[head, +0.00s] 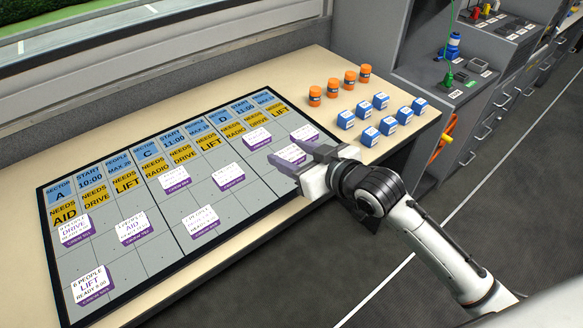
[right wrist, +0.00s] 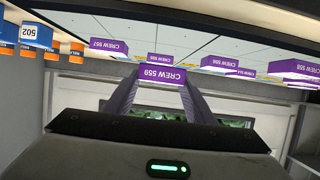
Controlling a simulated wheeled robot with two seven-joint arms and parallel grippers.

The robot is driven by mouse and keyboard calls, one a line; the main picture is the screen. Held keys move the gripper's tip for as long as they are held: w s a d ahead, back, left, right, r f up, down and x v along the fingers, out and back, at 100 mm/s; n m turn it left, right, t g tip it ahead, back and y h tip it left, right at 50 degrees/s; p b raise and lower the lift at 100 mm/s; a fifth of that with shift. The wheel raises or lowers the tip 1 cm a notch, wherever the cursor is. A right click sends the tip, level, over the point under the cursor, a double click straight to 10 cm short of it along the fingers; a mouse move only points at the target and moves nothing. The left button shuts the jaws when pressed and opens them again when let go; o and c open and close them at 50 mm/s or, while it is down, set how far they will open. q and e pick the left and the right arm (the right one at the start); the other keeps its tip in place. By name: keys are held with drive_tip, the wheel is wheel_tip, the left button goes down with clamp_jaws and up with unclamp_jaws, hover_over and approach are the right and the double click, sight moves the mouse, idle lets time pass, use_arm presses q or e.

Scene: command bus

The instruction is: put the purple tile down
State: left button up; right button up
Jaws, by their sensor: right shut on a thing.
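My right gripper (head: 299,160) is at the board's right front edge. It is shut on a purple tile with a white top (head: 289,155); in the right wrist view the tile's purple side reads CREW 559 (right wrist: 162,75) between the two fingers (right wrist: 160,92). The tile is over the right part of the dark-framed board (head: 115,265), close to its surface; I cannot tell if it touches. Another purple tile (head: 305,133) lies just behind it. My left gripper is not in view.
Several other purple tiles lie on the board, such as the LIFT tile (head: 92,284) and the AID tile (head: 134,227). Blue boxes (head: 371,136) and orange jars (head: 333,86) stand on the table (head: 285,70) to the right. Grey cabinets (head: 440,75) stand beyond.

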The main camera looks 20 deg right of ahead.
drive_tip(key=shift+f, duration=2.05)
drive_tip(key=shift+f, duration=0.1)
drive_tip(key=o, duration=1)
drive_tip(key=shift+o, duration=0.2)
drive_tip(key=v, duration=1.1)
drive_tip(key=s+a+f+m+g+h, duration=0.1)
drive_tip(key=s+f+g, duration=0.1)
drive_tip(key=s+f, duration=0.6)
drive_tip(key=s+a+f+m+g+h, duration=0.1)
drive_tip(key=s+f+g, duration=0.1)
drive_tip(key=s+f, duration=0.7)
wheel_tip(320, 180, down, 8)
drive_tip(key=shift+a+r, duration=0.2)
drive_tip(key=shift+a, duration=0.2)
